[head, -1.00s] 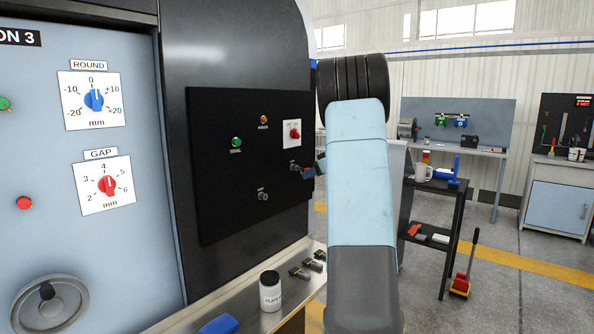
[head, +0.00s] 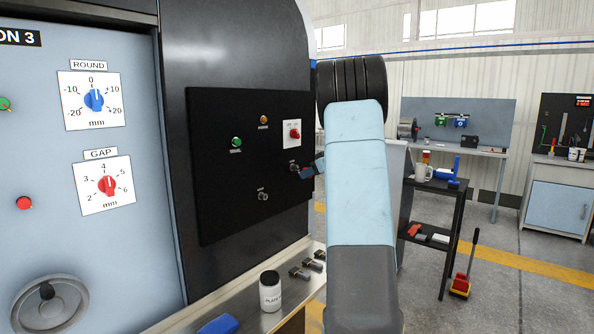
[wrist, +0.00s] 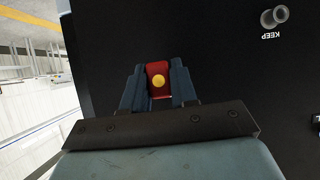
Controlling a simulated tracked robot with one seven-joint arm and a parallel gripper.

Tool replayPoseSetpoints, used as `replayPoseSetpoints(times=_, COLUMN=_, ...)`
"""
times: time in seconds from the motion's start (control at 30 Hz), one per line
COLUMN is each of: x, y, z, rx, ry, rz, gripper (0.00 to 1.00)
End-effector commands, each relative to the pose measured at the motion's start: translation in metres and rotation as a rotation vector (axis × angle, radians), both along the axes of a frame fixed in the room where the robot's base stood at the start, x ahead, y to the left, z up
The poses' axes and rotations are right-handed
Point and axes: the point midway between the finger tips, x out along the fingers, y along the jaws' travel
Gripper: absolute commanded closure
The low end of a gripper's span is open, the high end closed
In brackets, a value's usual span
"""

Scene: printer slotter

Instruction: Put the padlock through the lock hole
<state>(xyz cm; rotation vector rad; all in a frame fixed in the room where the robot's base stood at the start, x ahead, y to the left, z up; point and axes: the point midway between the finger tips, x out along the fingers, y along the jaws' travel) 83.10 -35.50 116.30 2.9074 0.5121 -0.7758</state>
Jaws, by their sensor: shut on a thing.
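A red padlock (wrist: 158,68) with a round yellow face is held between the dark blue fingers of my gripper (wrist: 158,88) in the wrist view. Its shackle cannot be made out. In the head view my gripper (head: 306,172) is at the right part of the black control panel (head: 225,150), close to a small metal fitting (head: 294,167) below the red switch (head: 294,133). A second metal fitting (head: 262,195) sits lower left. The wrist view shows a round fitting (wrist: 274,18) labelled KEEP, apart from the padlock. I cannot tell whether the padlock touches the panel.
A ledge (head: 250,318) below the panel holds a white jar (head: 270,292), small dark padlock-like items (head: 305,268) and a blue object (head: 218,325). A black cart (head: 450,225) stands to the right.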

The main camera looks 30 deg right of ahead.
Motion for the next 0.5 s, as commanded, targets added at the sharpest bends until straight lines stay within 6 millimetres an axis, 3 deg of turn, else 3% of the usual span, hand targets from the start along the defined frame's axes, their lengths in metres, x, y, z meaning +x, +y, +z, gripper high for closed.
replayPoseSetpoints(times=0.23, x=0.0014, y=0.0006, z=0.0002, rx=0.000, ry=0.000, rz=0.000, gripper=1.00)
replayPoseSetpoints(times=0.27, x=0.0014, y=0.0006, z=0.0002, rx=0.000, ry=0.000, rz=0.000, gripper=0.71)
replayPoseSetpoints(times=0.5, x=0.0012, y=0.0005, z=0.0001, rx=0.000, ry=0.000, rz=0.000, gripper=0.48)
